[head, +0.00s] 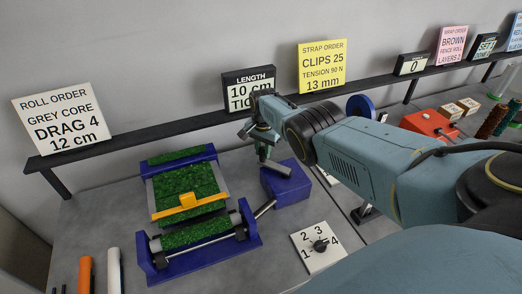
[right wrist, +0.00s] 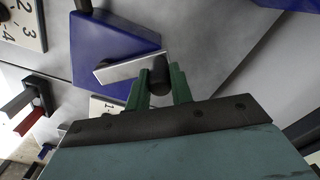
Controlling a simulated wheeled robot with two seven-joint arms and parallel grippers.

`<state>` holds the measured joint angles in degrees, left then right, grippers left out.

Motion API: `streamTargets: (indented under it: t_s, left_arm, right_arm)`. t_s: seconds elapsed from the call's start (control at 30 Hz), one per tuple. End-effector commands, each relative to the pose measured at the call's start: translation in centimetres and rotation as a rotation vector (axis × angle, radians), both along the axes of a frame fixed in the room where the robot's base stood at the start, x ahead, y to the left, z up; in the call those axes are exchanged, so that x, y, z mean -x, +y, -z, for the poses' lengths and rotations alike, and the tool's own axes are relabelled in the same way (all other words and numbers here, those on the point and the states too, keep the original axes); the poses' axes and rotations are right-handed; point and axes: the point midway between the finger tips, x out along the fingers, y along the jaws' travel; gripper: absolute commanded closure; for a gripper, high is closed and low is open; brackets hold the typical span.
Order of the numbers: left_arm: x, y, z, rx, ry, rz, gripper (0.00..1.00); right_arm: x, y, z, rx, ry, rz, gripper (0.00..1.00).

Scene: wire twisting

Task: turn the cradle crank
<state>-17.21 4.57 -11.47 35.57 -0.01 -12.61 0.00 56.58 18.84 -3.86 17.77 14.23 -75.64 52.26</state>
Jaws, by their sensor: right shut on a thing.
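The cradle, a blue frame (head: 205,262) with a green mat and an orange bar (head: 187,201), stands on the table at the left of the head view. A blue box (head: 290,187) stands to its right and also shows in the wrist view (right wrist: 112,45). A silver crank arm (right wrist: 125,68) lies by the box in the wrist view, with a dark knob (right wrist: 160,76) at its end. My right gripper (head: 262,152) is at the box's far left side. Its green fingers (right wrist: 161,90) are shut on the knob. My left gripper is out of view.
A dial card (head: 318,246) lies right of the cradle. A dark rail with sign cards (head: 62,118) runs behind. A red box (head: 428,123) is at far right.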

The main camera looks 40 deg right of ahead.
Motion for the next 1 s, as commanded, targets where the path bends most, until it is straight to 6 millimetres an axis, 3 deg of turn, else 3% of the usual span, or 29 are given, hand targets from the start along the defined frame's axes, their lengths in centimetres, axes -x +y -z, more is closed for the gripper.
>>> streamTargets:
  t_s: [0.17, 0.2, 0.33, 0.73, 1.0]
  left_arm:
    - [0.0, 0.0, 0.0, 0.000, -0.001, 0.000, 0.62]
    - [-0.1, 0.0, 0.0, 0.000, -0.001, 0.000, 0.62]
    - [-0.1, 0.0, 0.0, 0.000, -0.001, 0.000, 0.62]
    - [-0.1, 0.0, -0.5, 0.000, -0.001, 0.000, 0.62]
    - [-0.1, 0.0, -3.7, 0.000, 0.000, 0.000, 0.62]
  right_arm:
    - [-0.3, -0.3, -0.4, 0.008, -0.013, -0.002, 1.00]
    - [-0.3, -0.3, -0.4, 0.008, -0.013, -0.002, 0.74]
    - [-0.2, -0.2, -0.3, 0.006, -0.009, -0.002, 0.57]
    - [-0.1, -0.1, -0.7, 0.002, -0.002, -0.001, 0.56]
    - [-0.1, -0.1, -4.5, 0.004, -0.006, -0.002, 0.56]
